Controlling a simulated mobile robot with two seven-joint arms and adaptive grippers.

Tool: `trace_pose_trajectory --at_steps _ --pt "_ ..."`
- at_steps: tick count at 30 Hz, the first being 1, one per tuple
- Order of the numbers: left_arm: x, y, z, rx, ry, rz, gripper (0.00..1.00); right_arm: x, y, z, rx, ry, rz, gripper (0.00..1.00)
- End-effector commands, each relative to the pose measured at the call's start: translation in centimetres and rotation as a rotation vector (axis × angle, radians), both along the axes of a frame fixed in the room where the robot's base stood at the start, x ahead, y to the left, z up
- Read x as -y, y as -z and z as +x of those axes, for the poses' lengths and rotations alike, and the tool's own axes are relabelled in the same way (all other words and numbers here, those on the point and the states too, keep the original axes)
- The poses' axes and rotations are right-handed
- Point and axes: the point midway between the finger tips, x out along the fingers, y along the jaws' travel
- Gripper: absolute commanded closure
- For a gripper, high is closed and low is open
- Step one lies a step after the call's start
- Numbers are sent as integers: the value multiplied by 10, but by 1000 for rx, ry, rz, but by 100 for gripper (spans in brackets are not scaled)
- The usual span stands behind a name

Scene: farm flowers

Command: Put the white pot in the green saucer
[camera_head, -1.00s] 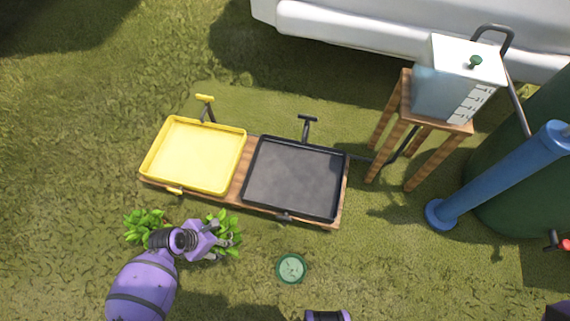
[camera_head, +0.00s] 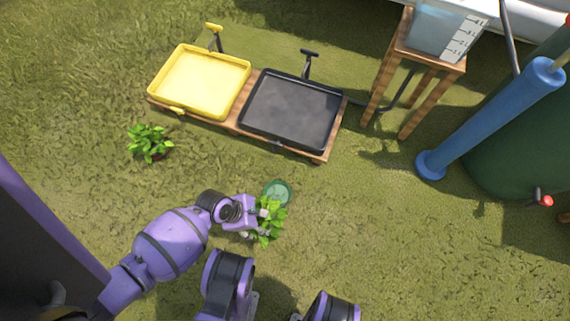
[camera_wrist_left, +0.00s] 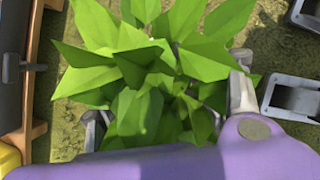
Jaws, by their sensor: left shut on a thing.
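My left gripper (camera_head: 262,218) is shut on a potted plant (camera_head: 268,230) with bright green leaves, beside the green saucer. In the left wrist view the leaves (camera_wrist_left: 150,75) fill the middle between the fingers and hide the pot, so its colour cannot be told there. The round green saucer (camera_head: 277,190) lies on the grass just beyond the held plant, and the leaves partly overlap it in the head view. I cannot tell how high the pot is held. My right gripper is not recognisable in these views.
Another leafy plant (camera_head: 149,140) in a reddish-brown pot stands on the grass at left. A yellow tray (camera_head: 158,92) and a black tray (camera_head: 290,105) sit on a low wooden stand (camera_head: 320,153). A wooden stool (camera_head: 375,85) and blue cylinder (camera_head: 490,115) are at right.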

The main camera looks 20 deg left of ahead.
Motion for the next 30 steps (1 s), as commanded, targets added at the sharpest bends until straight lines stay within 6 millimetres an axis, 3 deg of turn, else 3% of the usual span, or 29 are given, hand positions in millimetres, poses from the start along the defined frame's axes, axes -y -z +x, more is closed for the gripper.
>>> trace_pose_trajectory --at_steps 5,15,21,30 --pt "0 7 19 3 28 1 71 0 10 -2 -9 0 0 60" --pt "-2 48 99 0 31 2 71 -1 64 -12 -56 -2 1 60" --pt "-2 83 125 -4 28 2 71 1 87 -10 -72 -35 -6 60" --pt "-2 97 142 -1 27 0 71 3 96 2 -63 -66 -11 60"
